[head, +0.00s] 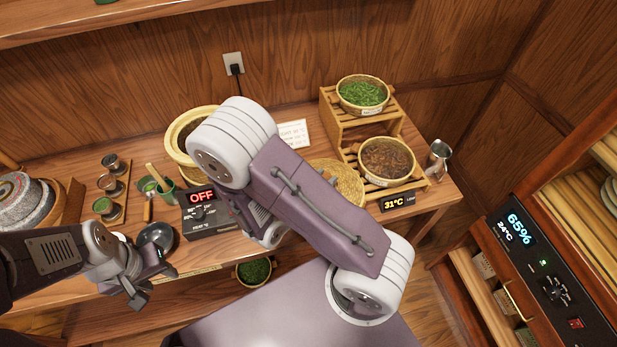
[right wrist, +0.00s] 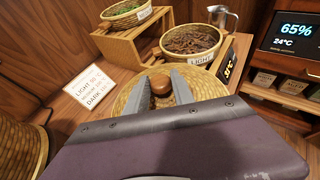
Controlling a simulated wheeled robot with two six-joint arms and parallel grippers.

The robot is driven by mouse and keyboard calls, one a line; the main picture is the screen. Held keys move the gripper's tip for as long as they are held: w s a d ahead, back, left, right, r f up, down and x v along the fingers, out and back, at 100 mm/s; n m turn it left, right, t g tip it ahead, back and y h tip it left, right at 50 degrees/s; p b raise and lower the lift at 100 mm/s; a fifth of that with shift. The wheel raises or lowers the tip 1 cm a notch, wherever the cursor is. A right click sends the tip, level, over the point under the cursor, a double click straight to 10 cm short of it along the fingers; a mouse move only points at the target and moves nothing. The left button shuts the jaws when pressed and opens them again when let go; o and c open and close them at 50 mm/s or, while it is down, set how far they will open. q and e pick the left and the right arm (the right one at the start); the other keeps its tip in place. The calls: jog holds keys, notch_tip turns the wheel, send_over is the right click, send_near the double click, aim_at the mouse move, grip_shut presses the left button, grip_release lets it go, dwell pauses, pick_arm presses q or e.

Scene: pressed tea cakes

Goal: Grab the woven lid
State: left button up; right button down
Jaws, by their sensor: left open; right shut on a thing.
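The woven lid (head: 346,182) is a round, tan disc on the wooden table, partly covered by my right arm in the head view. In the right wrist view, the lid (right wrist: 208,88) has a brown wooden knob (right wrist: 160,86) at its centre. My right gripper (right wrist: 161,78) has a finger on each side of this knob and is shut on it. My left gripper (head: 143,285) is open and empty near the table's front left.
A slatted wooden stand (head: 340,125) holds baskets of green leaves (head: 363,92) and brown leaves (head: 386,158) behind the lid. A cabinet (head: 545,262) is at right.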

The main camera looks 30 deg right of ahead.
jog(key=s+r+p, duration=0.1)
jog(key=p, duration=0.2)
jog(key=s+d+r+p, duration=0.1)
jog(key=s+r+p, duration=0.1)
jog(key=p, duration=0.1)
jog(key=shift+s+d+f+p, duration=0.1)
jog(key=shift+s+d+p, duration=0.1)
jog(key=shift+s+p, duration=0.45)
jog(key=shift+w, duration=0.15)
jog(key=shift+f, duration=0.1)
